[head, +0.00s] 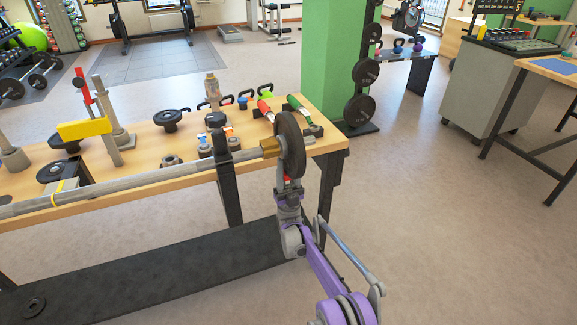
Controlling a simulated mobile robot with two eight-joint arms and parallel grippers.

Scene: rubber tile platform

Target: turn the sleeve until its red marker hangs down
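A long grey bar (140,187) runs across the front of the workbench. At its right end is a brass-coloured sleeve part (269,147) against a dark round disc (290,138), seen nearly edge-on. A small red patch (287,178) shows at the disc's bottom edge; I cannot tell for sure that it is the marker. My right gripper (288,184) is just below the disc, its arm coming up from the lower right. Its fingers are small and partly hidden at the disc, so I cannot tell whether they are shut. My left gripper is not in view.
A dark upright post (226,180) supports the bar near its right end. The wooden bench (190,142) behind holds weights, kettlebells, tools and a yellow block (84,129). A dark mat (160,278) lies below. The floor to the right is clear.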

